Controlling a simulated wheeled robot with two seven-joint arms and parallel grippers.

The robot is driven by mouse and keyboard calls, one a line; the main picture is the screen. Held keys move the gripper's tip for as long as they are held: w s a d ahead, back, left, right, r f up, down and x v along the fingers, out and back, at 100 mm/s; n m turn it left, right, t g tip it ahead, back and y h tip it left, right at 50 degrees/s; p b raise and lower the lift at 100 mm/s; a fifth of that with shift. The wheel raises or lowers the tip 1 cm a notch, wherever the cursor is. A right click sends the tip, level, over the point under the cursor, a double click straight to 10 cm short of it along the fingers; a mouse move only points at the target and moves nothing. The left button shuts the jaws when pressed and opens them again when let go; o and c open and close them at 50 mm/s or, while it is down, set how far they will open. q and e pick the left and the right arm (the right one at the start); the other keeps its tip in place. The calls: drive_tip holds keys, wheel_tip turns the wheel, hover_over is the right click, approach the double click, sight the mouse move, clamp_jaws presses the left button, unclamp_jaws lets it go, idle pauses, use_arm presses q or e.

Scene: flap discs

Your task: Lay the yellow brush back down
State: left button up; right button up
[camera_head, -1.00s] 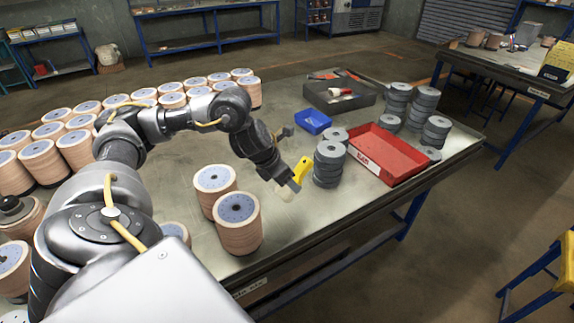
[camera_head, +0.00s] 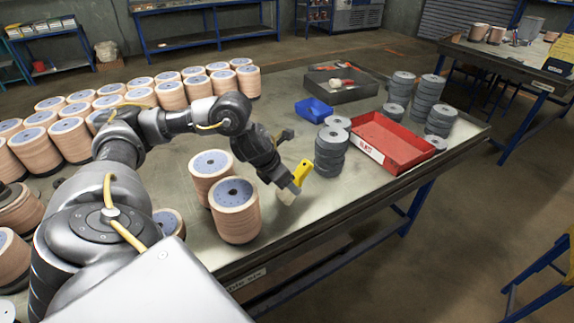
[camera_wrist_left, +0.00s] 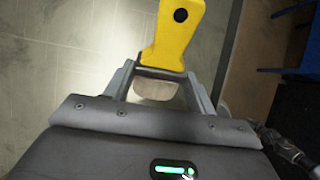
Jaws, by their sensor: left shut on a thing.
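The yellow brush (camera_head: 302,171) is in my left gripper (camera_head: 292,187), which is shut on it over the bench near its front edge. In the head view its yellow handle points up and its pale bristle end (camera_head: 287,196) hangs down close to the bench top. In the left wrist view the yellow handle (camera_wrist_left: 172,35) stands out beyond the two fingers (camera_wrist_left: 158,82), with the pale part between them. I cannot tell whether the bristles touch the metal bench top (camera_head: 330,205). My right gripper is not in view.
A stack of grey discs (camera_head: 330,155) stands just right of the brush, with a red tray (camera_head: 392,143) beyond. Two tan disc stacks (camera_head: 235,212) stand to the left. A blue bin (camera_head: 314,110) and a grey tray (camera_head: 345,93) lie farther back.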

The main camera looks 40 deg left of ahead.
use_arm(q)
drive_tip(key=o, duration=1.2)
drive_tip(key=shift+c, duration=0.2)
drive_tip(key=v, duration=1.1)
drive_tip(key=shift+w, duration=0.1)
